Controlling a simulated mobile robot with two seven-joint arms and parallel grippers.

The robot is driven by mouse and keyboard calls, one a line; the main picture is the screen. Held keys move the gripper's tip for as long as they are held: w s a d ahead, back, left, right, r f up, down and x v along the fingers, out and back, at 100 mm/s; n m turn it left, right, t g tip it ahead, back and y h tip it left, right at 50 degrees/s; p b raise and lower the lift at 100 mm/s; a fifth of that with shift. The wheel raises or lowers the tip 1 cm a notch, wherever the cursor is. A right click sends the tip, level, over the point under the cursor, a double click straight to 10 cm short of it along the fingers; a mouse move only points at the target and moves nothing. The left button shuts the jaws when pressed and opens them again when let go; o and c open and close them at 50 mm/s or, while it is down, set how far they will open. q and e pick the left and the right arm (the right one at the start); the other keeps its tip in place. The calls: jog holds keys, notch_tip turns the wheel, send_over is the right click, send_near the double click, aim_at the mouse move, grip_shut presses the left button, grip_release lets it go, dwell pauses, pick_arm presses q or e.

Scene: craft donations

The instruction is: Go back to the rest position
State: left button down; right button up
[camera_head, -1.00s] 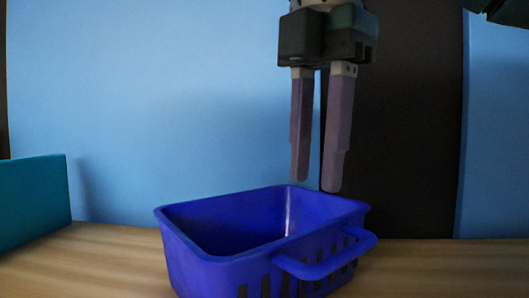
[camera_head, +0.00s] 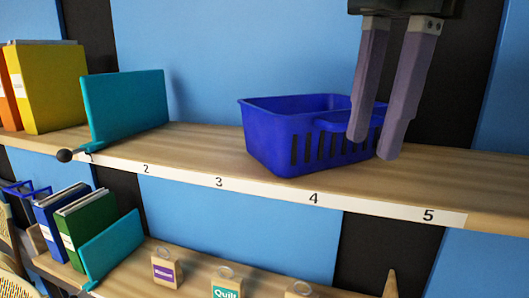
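My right gripper (camera_head: 370,147) hangs down from the top right of the head view. Its two fingers are apart with nothing between them, so it is open. The fingers overlap the right end of a blue basket (camera_head: 282,135) in the picture; I cannot tell whether they touch it. The basket stands upright on the upper wooden shelf, above the label 4. Its inside is mostly hidden. My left gripper is out of view.
A teal divider (camera_head: 127,105) and yellow binder (camera_head: 50,88) stand left on the upper shelf (camera_head: 190,145). The upper shelf right of the basket is clear.

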jog(key=s+a+f+m+t+y, duration=0.1)
jog(key=s+a+f+m+y, duration=0.2)
jog(key=f, duration=0.5)
jog(key=s+a+f+m+y, duration=0.1)
jog(key=s+a+f+m, duration=0.1)
jog(key=s+f+m, duration=0.55)
jog(key=s+d+f+m+t+h, duration=0.1)
jog(key=s+d+f+m+h, duration=0.1)
jog(key=s+d+f+m, duration=0.1)
jog(key=s+d+f+m+h, duration=0.2)
jog(key=s+d+f+m, duration=0.2)
jog(key=d, duration=0.5)
jog(key=s+m, duration=0.2)
jog(key=shift+s+d+f+m+t, duration=0.15)
jog(key=shift+s+d+m+t, duration=0.1)
jog(key=shift+d+m+t, duration=0.15)
